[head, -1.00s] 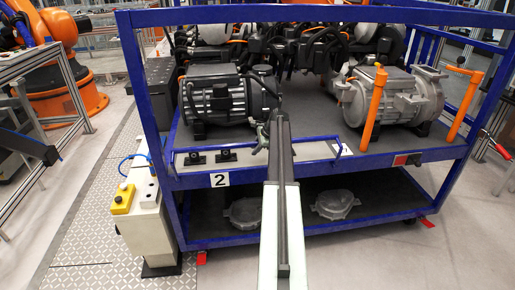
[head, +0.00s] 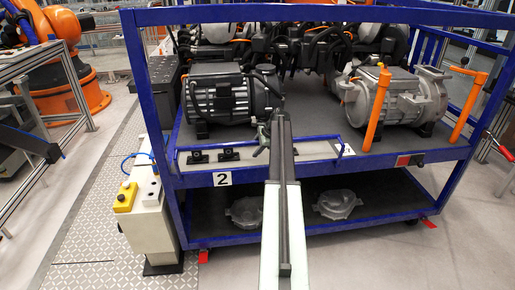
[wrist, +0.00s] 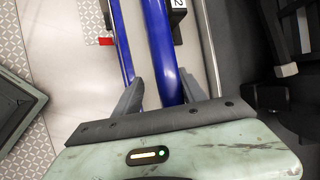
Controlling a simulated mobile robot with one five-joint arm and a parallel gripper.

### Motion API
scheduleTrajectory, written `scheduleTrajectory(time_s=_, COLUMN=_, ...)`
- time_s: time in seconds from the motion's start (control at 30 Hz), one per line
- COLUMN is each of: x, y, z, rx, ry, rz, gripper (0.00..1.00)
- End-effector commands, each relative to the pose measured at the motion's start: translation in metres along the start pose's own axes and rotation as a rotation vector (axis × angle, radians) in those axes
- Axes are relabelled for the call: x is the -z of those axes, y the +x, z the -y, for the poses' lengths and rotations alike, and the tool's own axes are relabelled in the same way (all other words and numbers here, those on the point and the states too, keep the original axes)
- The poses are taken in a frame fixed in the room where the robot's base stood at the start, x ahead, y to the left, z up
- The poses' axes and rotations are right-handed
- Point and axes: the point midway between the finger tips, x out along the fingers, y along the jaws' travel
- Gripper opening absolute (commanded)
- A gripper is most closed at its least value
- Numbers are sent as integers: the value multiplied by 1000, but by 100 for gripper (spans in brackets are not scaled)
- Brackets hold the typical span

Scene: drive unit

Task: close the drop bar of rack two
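Rack two is a blue frame cart (head: 330,173) with a "2" label (head: 222,179) on its front edge. Its drop bar (head: 300,139), a thin blue bar, lies low along the front of the upper shelf. My gripper (head: 264,137) is at the bar's middle in the head view, its fingers small and partly hidden by my arm. In the wrist view my gripper (wrist: 162,82) has its two grey fingers apart, with a blue bar (wrist: 164,50) between them. A gap shows on the left side of the bar; the right finger is close to it or touching.
A dark motor (head: 222,97) and a grey motor (head: 395,100) stand on the upper shelf behind the bar. Orange posts (head: 376,108) rise at the right. A white box with a yellow button unit (head: 125,197) stands left of the rack. Floor in front is clear.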

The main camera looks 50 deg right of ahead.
Motion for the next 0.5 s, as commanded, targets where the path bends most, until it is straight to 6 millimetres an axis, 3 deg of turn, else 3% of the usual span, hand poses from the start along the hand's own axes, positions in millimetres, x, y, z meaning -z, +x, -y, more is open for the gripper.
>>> scheduleTrajectory(time_s=0.5, x=6, y=-39, z=26, rx=2, ry=2, rz=-3, gripper=46)
